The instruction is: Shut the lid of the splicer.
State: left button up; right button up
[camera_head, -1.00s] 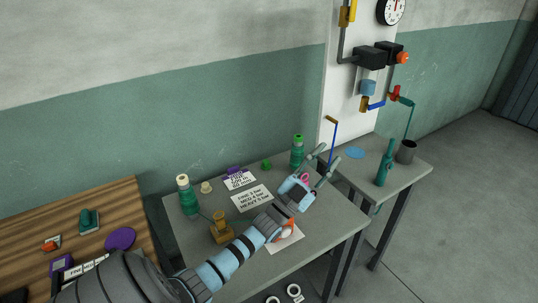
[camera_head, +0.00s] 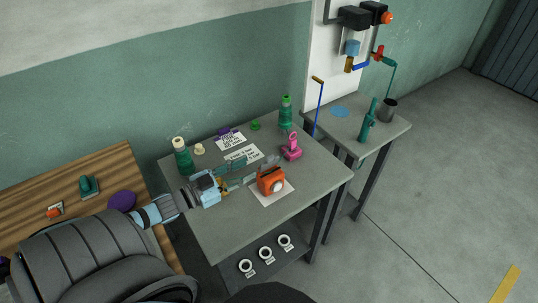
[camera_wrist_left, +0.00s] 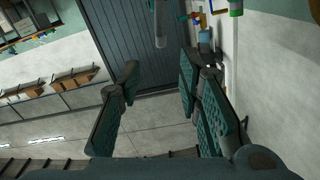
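An orange boxy device (camera_head: 270,182) with a pale round face stands on a white sheet on the grey table; it looks like the splicer, but I cannot make out its lid's state. My left gripper (camera_head: 246,174) reaches in from the left over the table, its fingertips just left of the orange device and seemingly apart from it. In the left wrist view my left gripper (camera_wrist_left: 162,105) has its two fingers wide apart with nothing between them. My right gripper is not in view.
A pink tool (camera_head: 291,148) stands behind the orange device. The grey table's front right is clear.

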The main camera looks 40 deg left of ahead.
aim_at(267, 158)
pick_arm(q)
jog(key=b+x, duration=0.1)
jog(key=x, duration=0.7)
jog(key=shift+w+f+b, duration=0.1)
jog(key=shift+w+b, duration=0.15)
jog(key=shift+b, duration=0.05)
jog(key=shift+w+d, duration=0.2)
jog(key=shift+w, duration=0.45)
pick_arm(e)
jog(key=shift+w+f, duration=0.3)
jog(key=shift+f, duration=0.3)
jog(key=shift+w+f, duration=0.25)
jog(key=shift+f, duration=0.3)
pick_arm(q)
jog(key=shift+c, duration=0.3)
grip_shut()
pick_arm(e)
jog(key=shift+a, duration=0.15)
